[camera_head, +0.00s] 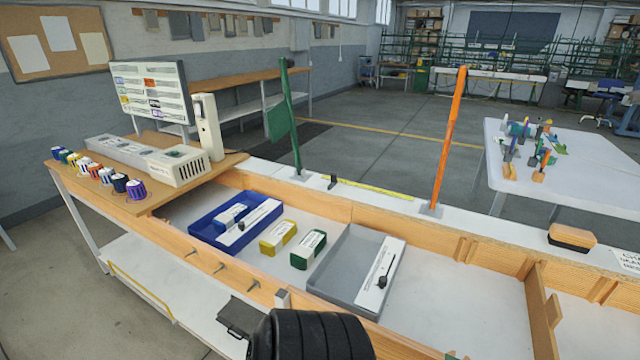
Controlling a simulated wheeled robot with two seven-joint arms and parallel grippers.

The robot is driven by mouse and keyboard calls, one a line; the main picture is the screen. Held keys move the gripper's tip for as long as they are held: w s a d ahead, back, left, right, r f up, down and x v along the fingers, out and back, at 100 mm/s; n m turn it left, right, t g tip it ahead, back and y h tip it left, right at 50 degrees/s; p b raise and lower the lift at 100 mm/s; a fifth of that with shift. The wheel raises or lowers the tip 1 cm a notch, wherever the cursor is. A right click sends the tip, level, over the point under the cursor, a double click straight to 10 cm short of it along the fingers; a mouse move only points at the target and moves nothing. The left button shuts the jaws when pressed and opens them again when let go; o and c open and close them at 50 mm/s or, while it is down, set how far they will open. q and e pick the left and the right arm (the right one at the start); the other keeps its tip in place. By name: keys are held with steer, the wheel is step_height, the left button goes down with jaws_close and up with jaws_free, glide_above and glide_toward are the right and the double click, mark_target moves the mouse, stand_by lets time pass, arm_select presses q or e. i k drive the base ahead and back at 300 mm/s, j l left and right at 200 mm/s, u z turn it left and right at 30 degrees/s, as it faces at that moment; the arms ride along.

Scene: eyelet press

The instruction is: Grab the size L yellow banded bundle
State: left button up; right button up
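The yellow banded bundle (278,238) lies on the white bed of the wooden-walled bench, between the blue tray and the green bundle. It is a small block with a yellow band and a pale top label; the size marking is too small to read. The green banded bundle (308,250) lies just right of it, apart from it. A blue banded bundle (230,217) lies inside the blue tray (205,237). Neither gripper can be made out in the head view. A black ribbed part at the bottom middle looks like part of my arm.
A grey tray (340,262) holds a white card with a dark tool. A green post (290,120) and an orange post (450,135) stand along the far edge. Several thread spools (105,176) line the left. The bed right of the grey tray is clear.

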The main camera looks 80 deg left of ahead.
mark_target(271, 244)
steer(key=u, duration=2.95)
steer(key=i+j+z, duration=0.15)
steer(key=j+z, duration=0.3)
steer(key=i+j+z, duration=0.1)
steer(key=j+z, duration=0.75)
